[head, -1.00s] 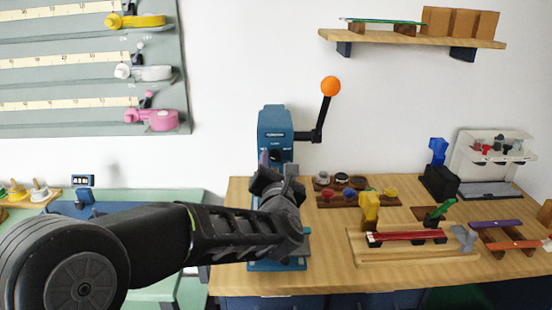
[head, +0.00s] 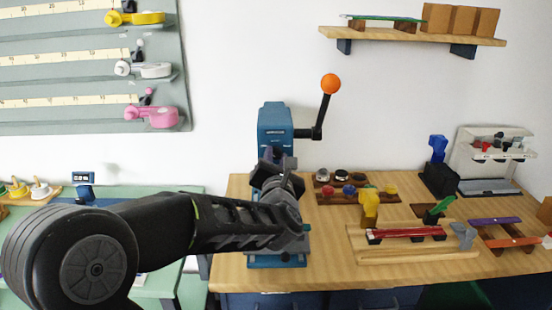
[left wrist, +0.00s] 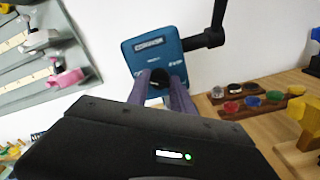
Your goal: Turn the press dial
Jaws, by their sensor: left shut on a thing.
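The blue press (head: 275,123) stands on the wooden counter, with a black crank arm ending in an orange ball (head: 330,83) at its upper right. In the left wrist view the press's blue face (left wrist: 155,46) is straight ahead, and a small dark dial (left wrist: 159,77) sits low on it. My left gripper (head: 270,158) reaches up to the front of the press. In the left wrist view its two fingers (left wrist: 164,88) lie on either side of the dial and are shut on it. In the head view my gripper and wrist hide the dial and much of the press's lower part. My right gripper is not in view.
Right of the press, a wooden rack (head: 357,190) holds several coloured knobs. A wooden tray (head: 412,250) with a red strip lies in front of it. A shelf (head: 412,36) hangs on the wall at upper right. A green table (head: 160,290) stands left.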

